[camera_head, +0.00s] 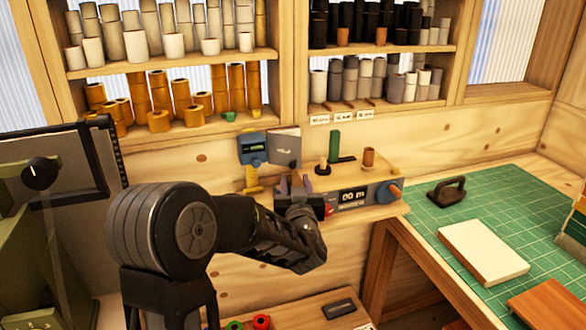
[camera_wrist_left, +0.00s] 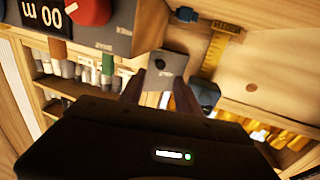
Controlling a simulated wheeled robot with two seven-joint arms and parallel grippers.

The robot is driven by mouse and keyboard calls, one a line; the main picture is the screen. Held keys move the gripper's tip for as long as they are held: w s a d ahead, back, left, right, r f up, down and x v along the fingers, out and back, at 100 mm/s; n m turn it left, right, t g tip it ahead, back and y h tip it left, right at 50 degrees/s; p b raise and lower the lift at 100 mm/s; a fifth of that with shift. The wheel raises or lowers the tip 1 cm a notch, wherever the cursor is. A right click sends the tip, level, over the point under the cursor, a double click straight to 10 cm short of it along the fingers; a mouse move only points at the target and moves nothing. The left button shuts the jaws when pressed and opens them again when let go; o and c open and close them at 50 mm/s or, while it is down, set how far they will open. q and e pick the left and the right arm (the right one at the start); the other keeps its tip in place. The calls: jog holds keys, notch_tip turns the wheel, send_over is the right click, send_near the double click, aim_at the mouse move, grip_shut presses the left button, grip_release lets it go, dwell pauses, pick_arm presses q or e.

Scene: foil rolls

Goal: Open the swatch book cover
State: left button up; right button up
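No thing is clearly marked as the swatch book. A thick cream-topped block with brown sides (camera_head: 484,250) lies flat on the green mat and looks like a closed book. A grey square plate (camera_head: 284,147) with a dark spot is at the back wall, beside a blue device; I cannot tell if it belongs to a swatch book. My left gripper (camera_head: 297,184) is below that plate, left of the meter console. In the left wrist view my gripper (camera_wrist_left: 157,92) has its fingers apart, with the grey plate (camera_wrist_left: 164,63) beyond them. My right gripper is out of view.
The meter console (camera_head: 354,197) with its blue knob is close to the right of my left gripper. A yellow ruler-like piece (camera_head: 252,179) and the blue device (camera_head: 252,148) are to its left. A dark-handled tool (camera_head: 447,191) stands on the green mat (camera_head: 535,213).

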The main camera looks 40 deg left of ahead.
aim_at(293, 166)
pick_arm(q)
jog(key=p+x, duration=0.2)
jog(key=x, duration=0.4)
jog(key=shift+r, duration=0.1)
jog(key=shift+w+a, duration=0.45)
grip_shut()
dwell(0.9)
